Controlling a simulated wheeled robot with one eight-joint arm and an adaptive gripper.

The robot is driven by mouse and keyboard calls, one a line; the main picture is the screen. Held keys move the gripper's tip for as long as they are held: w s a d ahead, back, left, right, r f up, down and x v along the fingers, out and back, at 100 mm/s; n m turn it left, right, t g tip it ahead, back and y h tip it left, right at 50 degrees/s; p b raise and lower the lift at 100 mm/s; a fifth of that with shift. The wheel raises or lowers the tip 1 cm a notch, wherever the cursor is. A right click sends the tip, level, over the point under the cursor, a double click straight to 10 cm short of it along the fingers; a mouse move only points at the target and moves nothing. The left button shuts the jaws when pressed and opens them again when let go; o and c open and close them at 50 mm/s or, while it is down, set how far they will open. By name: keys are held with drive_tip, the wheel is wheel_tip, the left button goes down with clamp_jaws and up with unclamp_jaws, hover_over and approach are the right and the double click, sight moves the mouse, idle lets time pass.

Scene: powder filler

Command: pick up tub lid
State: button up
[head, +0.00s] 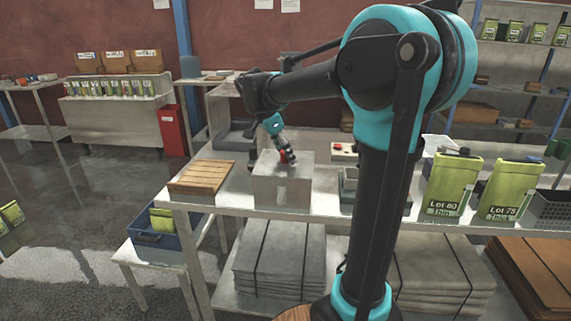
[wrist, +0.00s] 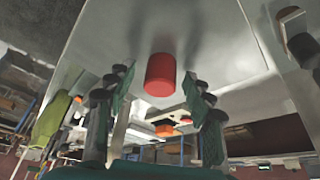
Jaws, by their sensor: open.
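A red cylindrical knob (wrist: 160,75) stands on a smooth pale metal surface (wrist: 215,35), which looks like the top of the grey metal box (head: 283,187) on the bench. I cannot tell for sure whether this top is the tub lid. My gripper (head: 284,153) points down over the box, with the red knob (head: 287,156) at its fingertips in the head view. In the wrist view my gripper (wrist: 158,108) is open, its two dark green fingers apart on either side of the knob's line. The knob lies just past the fingertips, with no contact visible.
A wooden slatted stack (head: 202,177) lies left of the box on the bench. A grey tray (head: 235,138) is behind it. Green lot packs (head: 452,187) and a grey basket (head: 552,209) stand at the right. A blue crate (head: 165,232) sits on a lower stand.

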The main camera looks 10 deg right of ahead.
clamp_jaws()
drive_tip(key=shift+r, duration=0.1)
idle(0.3)
